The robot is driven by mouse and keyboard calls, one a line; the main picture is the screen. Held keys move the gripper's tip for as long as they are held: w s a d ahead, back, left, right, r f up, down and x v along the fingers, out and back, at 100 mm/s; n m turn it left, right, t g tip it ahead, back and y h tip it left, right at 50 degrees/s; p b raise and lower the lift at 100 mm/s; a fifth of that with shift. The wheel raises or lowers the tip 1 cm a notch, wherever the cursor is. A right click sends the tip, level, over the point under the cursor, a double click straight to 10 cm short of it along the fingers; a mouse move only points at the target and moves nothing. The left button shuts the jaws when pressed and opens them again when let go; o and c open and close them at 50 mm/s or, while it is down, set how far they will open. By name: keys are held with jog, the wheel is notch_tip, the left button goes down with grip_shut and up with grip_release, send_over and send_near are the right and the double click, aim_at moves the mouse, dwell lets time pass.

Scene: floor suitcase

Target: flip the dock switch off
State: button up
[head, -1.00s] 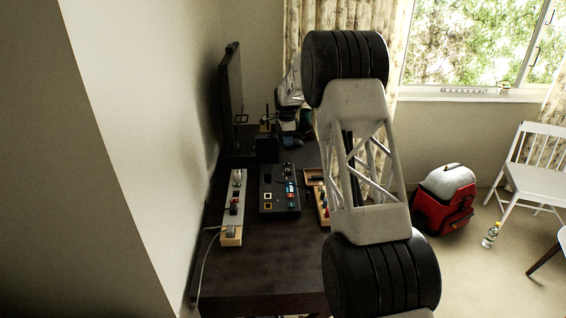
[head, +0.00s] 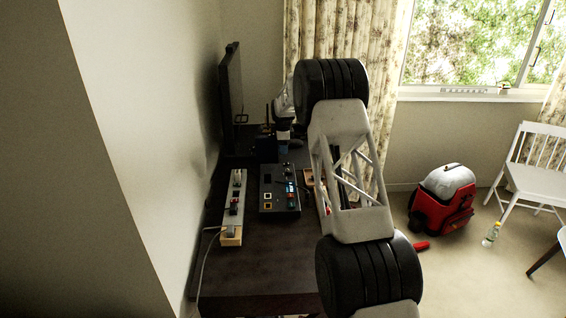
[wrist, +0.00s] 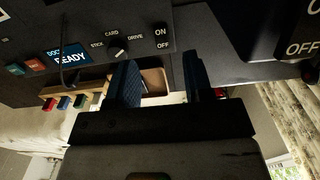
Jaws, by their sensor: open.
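The black control panel (head: 279,192) lies on the dark desk. In the wrist view the panel (wrist: 88,28) shows a display reading "READY", a selector knob (wrist: 117,51) and a small ON/OFF label (wrist: 162,40). A second, larger OFF label (wrist: 303,48) is at the right edge, beside a dark box (wrist: 237,22). I cannot tell which label belongs to the dock switch, and the switch's position is unclear. My gripper (wrist: 162,82) is open and empty, its dark fingers apart near the panel's edge below the small ON/OFF label.
A power strip (head: 235,205) with a cable lies left of the panel. A monitor (head: 231,98) stands by the wall. A wooden tray (wrist: 152,82) shows behind the fingers. A red and silver backpack (head: 442,198) is on the floor. The desk's front is clear.

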aim_at(286, 164)
jog(key=shift+f, duration=3.7)
